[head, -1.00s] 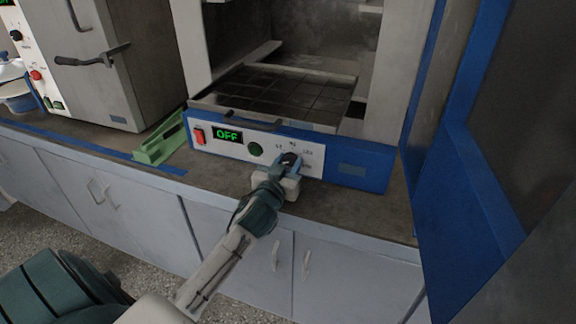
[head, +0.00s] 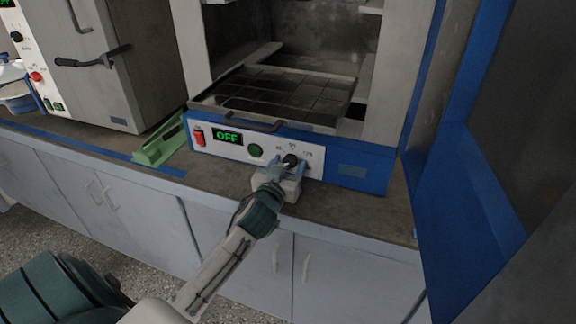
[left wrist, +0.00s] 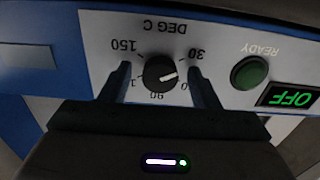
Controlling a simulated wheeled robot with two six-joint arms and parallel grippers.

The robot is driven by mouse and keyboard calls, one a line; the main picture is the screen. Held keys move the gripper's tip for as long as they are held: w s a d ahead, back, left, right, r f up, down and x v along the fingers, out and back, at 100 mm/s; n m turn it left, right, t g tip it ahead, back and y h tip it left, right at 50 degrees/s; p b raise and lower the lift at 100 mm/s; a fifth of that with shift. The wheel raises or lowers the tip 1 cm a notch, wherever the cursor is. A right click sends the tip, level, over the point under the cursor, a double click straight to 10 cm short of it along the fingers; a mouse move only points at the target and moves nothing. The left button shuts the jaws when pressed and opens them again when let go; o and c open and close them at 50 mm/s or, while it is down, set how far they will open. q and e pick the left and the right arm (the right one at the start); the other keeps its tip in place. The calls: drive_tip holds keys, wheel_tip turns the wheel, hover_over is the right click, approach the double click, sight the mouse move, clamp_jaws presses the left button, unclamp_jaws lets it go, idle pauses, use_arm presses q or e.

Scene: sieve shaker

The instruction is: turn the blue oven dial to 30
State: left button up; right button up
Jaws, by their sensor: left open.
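The blue oven (head: 350,172) stands on the bench with its front panel facing me. Its black dial (head: 290,160) is on the right part of the panel. In the left wrist view the dial (left wrist: 158,73) appears upside down with its scale. Its white pointer line aims between the 30 mark and the partly hidden 60 mark. My left gripper (head: 287,167) is open at the panel, one finger on each side of the dial with a visible gap. The green display (left wrist: 291,96) reads OFF. My right gripper is not in view.
A wire-grid rack (head: 275,92) sits above the panel in the open oven. The open blue door (head: 470,170) stands at the right. A green holder (head: 160,142) lies left of the oven, and another closed oven (head: 120,75) stands behind it.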

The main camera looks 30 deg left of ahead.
use_arm(q)
drive_tip(key=shift+s, duration=0.2)
drive_tip(key=b+v, duration=0.1)
drive_tip(key=v, duration=0.9)
drive_tip(key=shift+s, duration=0.2)
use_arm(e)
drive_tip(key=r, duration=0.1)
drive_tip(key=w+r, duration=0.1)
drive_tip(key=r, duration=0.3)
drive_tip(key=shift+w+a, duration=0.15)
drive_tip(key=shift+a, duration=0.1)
